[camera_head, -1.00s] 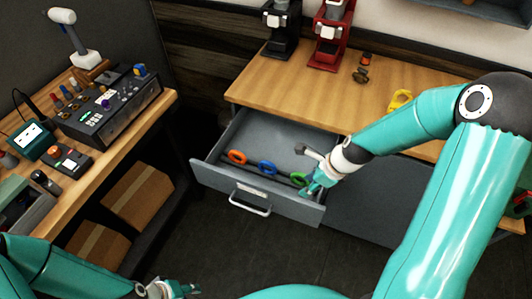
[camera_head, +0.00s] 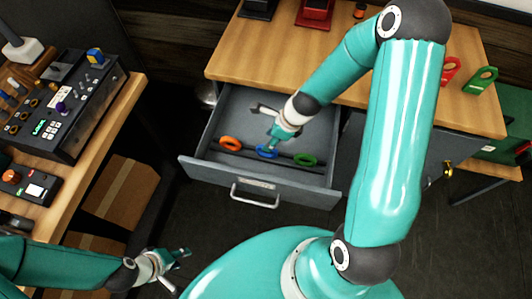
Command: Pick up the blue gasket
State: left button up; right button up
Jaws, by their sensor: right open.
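The blue gasket (camera_head: 265,153) is a ring in the open drawer (camera_head: 232,120), between the orange gasket (camera_head: 229,144) and the green gasket (camera_head: 305,160). The three stand in a row along a dark rack. My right gripper (camera_head: 274,141) is open and points down at the blue gasket from just above and behind it. Its fingers partly cover the ring's upper part, and I cannot tell whether they touch it. My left gripper (camera_head: 182,254) is empty, low at the front left and well away from the drawer; its fingers look apart.
The wooden counter (camera_head: 290,62) lies above and behind the drawer. A red tool (camera_head: 451,71) and a green tool (camera_head: 481,80) stand on its right side. The left workbench (camera_head: 105,112) carries a control box (camera_head: 70,105). Cardboard boxes (camera_head: 120,190) sit beneath it.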

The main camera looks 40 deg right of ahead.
aim_at(262, 146)
jog(key=x, duration=0.1)
jog(key=b+x, duration=0.1)
jog(key=x, duration=0.1)
jog(key=shift+s, duration=0.25)
jog(key=shift+w+a+f+b, duration=0.2)
jog(key=shift+w+f+b, duration=0.05)
jog(key=shift+f+b, duration=0.1)
jog(key=b+x, duration=0.1)
jog(key=x, duration=0.2)
jog(key=b+x, duration=0.1)
jog(key=shift+w+a+f+b, duration=0.2)
jog(key=shift+w+b, duration=0.1)
jog(key=shift+w, duration=0.1)
jog(key=shift+r, duration=0.1)
grip_shut()
